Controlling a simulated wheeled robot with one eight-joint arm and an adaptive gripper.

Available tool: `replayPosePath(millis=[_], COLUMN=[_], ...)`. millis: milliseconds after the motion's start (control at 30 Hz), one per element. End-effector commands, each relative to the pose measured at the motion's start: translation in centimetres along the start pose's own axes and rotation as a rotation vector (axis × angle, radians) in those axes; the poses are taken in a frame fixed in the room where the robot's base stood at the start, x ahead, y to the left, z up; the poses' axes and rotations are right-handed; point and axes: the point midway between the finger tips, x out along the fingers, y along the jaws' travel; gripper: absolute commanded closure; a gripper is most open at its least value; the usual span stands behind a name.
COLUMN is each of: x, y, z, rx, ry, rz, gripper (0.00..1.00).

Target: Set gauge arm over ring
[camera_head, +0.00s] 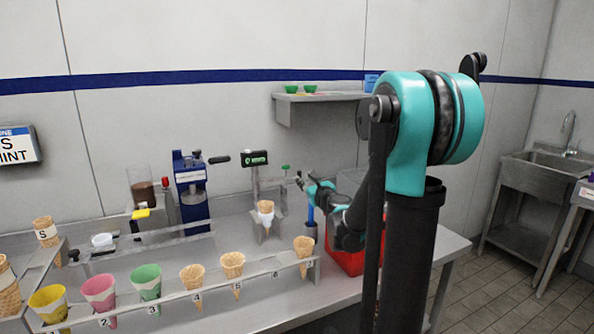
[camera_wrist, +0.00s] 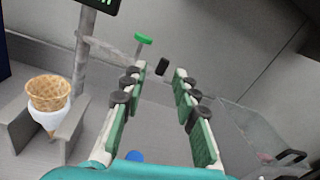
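The gauge stand has a dark display (camera_head: 254,158) with green figures on a grey post (camera_wrist: 90,45). Its grey arm (camera_wrist: 112,52) reaches sideways from the post, with a green knob (camera_wrist: 143,38) above it. A small black grip (camera_wrist: 162,68) shows beyond and between my fingertips. My gripper (camera_wrist: 160,80) is open, and its green-padded fingers are apart with nothing clasped. In the head view, my gripper (camera_head: 306,184) is right of the post. A waffle cone (camera_wrist: 48,92) with a white band (camera_wrist: 46,119) stands upright in a metal holder beside the post. I cannot clearly identify the ring.
A red bin (camera_head: 345,262) is below my arm. A clear-sided box (camera_wrist: 262,135) is at the wrist view's right. A front rack (camera_head: 215,287) holds several cones. A blue press (camera_head: 190,190) stands left of the gauge, and a wall shelf (camera_head: 322,98) is above.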

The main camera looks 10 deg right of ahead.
Motion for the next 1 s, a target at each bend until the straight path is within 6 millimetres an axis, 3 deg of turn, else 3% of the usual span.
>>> replayPosePath(millis=[100, 200, 367, 1000], x=[-2.0, -2.7, -1.9, 10.2], y=[0.2, 0.1, 0.0, -1.0], z=[-0.8, -1.1, -1.1, -1.4], rx=[0.133, 0.191, 0.208, 0.204], ry=[0.008, 0.009, 0.009, 0.009], rz=[-0.057, -0.084, -0.090, -0.088], gripper=[0.71, 0.71, 0.71, 0.71])
